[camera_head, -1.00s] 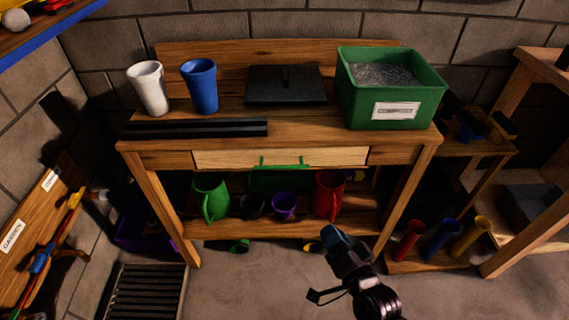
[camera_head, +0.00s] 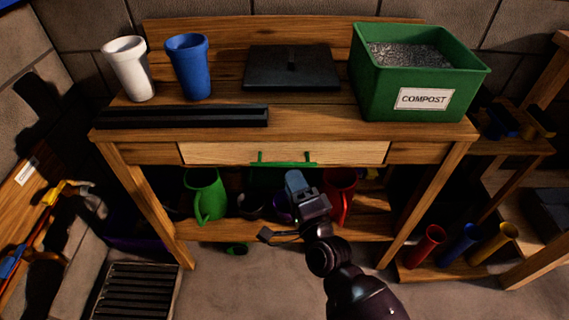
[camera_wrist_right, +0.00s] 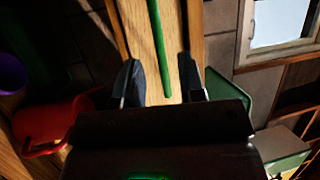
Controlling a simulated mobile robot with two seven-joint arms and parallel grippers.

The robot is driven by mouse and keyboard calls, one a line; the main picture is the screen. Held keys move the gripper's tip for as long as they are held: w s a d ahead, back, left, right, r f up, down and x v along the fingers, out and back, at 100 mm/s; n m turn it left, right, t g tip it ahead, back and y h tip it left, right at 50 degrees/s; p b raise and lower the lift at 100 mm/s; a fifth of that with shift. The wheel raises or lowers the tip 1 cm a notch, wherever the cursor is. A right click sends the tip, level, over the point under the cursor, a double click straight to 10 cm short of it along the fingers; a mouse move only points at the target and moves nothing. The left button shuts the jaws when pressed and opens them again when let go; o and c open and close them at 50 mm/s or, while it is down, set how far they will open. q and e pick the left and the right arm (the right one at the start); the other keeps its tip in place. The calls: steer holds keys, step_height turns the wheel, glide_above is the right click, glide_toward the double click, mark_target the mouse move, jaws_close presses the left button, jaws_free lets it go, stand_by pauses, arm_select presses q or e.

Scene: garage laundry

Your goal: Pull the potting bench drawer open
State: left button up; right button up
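The potting bench (camera_head: 330,128) stands against the wall. Its pale wood drawer (camera_head: 225,153) sits flush in the front, shut, with a green bar handle (camera_head: 287,163). My right gripper (camera_head: 296,180) is in front of the bench, just below the handle in the head view. In the right wrist view the two dark fingers (camera_wrist_right: 160,78) are spread apart. The green handle (camera_wrist_right: 158,45) runs lengthwise into the gap between them, and no grip on it shows. Whether a finger touches it I cannot tell. My left gripper is not in view.
On the bench top are a white cup (camera_head: 128,70), a blue cup (camera_head: 188,68), a black tray (camera_head: 292,68) and a green compost bin (camera_head: 410,75). The lower shelf holds a green jug (camera_head: 204,196) and a red jug (camera_head: 340,195). A slatted crate (camera_head: 135,292) stands on the floor left.

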mark_target(284, 163)
steer(key=shift+b+x, duration=0.3)
steer(key=shift+x, duration=2.45)
jaws_close()
